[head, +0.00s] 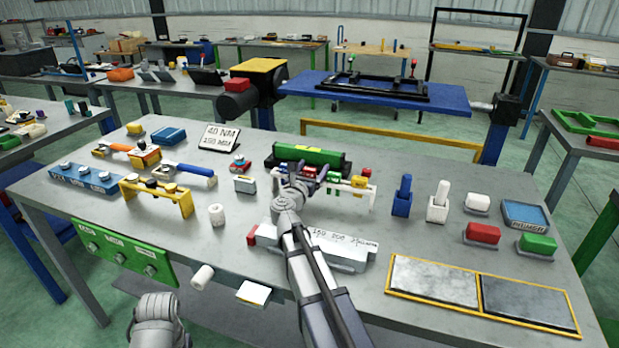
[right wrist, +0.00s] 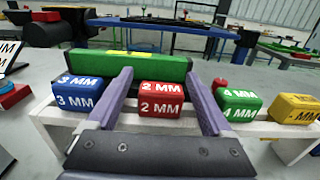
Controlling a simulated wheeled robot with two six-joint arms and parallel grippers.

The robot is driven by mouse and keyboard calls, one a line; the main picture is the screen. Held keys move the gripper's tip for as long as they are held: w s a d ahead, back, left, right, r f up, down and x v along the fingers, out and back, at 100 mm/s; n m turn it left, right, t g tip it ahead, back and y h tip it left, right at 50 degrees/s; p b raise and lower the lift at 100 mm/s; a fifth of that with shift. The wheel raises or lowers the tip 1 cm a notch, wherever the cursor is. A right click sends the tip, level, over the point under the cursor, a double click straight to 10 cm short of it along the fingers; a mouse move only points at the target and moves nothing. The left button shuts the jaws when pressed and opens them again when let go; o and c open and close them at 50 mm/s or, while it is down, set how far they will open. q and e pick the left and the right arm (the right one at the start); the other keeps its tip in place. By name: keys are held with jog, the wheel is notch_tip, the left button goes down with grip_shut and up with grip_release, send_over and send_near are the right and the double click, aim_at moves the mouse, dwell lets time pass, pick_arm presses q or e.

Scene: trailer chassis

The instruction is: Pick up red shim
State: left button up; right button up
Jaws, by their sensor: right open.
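The red shim (right wrist: 161,101), marked 2 MM, sits on a white rack (right wrist: 48,121) in the right wrist view. My right gripper (right wrist: 160,77) is open, with one purple-grey finger on each side of the red shim. I cannot tell whether the fingers touch it. In the head view my right gripper (head: 299,180) is over the rack near the table's middle and partly hides the shims. Part of my left arm shows at the bottom left, but its gripper is not visible.
A blue 3 MM shim (right wrist: 78,97) stands left of the red one; a green 4 MM shim (right wrist: 240,105) and a yellow shim (right wrist: 292,108) stand right. A green block (right wrist: 150,66) lies behind. A yellow-edged tray (head: 391,292) lies at the front right.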

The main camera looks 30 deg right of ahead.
jog(key=shift+w+d, duration=0.25)
jog(key=shift+s, duration=0.1)
grip_shut()
dwell(0.4)
